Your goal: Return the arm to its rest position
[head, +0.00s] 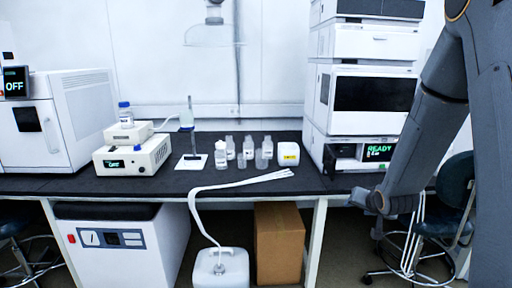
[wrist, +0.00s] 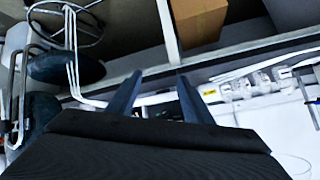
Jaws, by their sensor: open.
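My arm (head: 425,120) comes down from the upper right in the head view, in front of the chromatography stack's right side. Its end hangs low by the front edge of the bench, right of the box below. In the wrist view my gripper (wrist: 160,76) shows two dark fingers spread apart with nothing between them. The gripper is open and empty. The fingers are hard to make out in the head view.
The black bench (head: 130,184) carries several small bottles (head: 248,148), a stirrer unit (head: 133,157) and the chromatography stack (head: 372,92). A cardboard box (head: 279,243) and a white canister (head: 221,268) stand below. A dark stool (head: 456,190) stands behind my arm at right.

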